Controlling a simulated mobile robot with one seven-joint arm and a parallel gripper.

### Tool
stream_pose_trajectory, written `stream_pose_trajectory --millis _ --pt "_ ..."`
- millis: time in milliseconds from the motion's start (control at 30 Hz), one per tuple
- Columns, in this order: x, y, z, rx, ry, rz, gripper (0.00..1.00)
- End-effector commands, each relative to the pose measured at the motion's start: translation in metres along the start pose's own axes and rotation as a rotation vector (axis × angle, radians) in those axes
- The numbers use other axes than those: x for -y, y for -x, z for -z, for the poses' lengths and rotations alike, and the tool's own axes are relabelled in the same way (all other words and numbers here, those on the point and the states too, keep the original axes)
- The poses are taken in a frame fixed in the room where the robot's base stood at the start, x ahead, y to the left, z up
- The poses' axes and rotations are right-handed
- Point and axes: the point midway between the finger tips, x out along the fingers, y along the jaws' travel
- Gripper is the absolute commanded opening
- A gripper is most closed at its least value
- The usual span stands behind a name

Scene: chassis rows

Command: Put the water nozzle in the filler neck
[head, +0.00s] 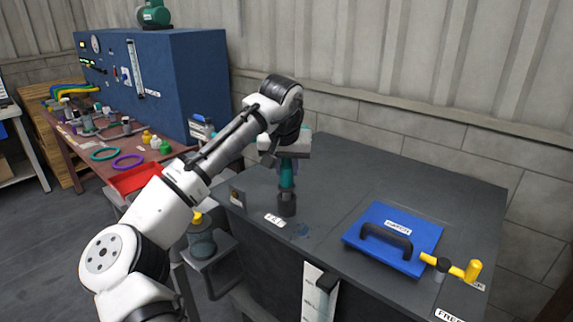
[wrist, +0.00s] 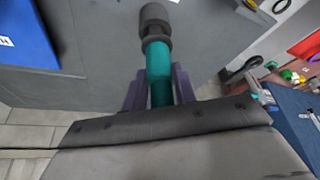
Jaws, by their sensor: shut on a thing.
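The water nozzle (head: 287,178) is a teal, upright cylinder, and my gripper (head: 286,162) is shut on it above the dark bench top. In the wrist view the teal nozzle (wrist: 159,72) lies between the purple fingers of my gripper (wrist: 159,92). A dark grey cylindrical piece (head: 287,205) is at its lower end, by a small white label; it also shows with a collar in the wrist view (wrist: 154,20). I cannot tell whether this piece is the nozzle's own end or the filler neck, nor whether it touches the top. No other filler neck is clear.
A blue plate (head: 425,232) with a black handle lies on the dark bench top (head: 400,170), right of my gripper. A yellow-handled valve (head: 455,268) is beside it. A blue cabinet (head: 195,75) and a cluttered table are at left. The top behind the plate is clear.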

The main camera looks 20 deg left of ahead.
Motion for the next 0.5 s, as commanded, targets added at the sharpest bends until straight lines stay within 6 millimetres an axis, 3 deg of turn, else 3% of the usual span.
stream_pose_trajectory --millis 500 --pt "0.000 -0.015 -0.006 0.000 0.000 0.000 0.01"
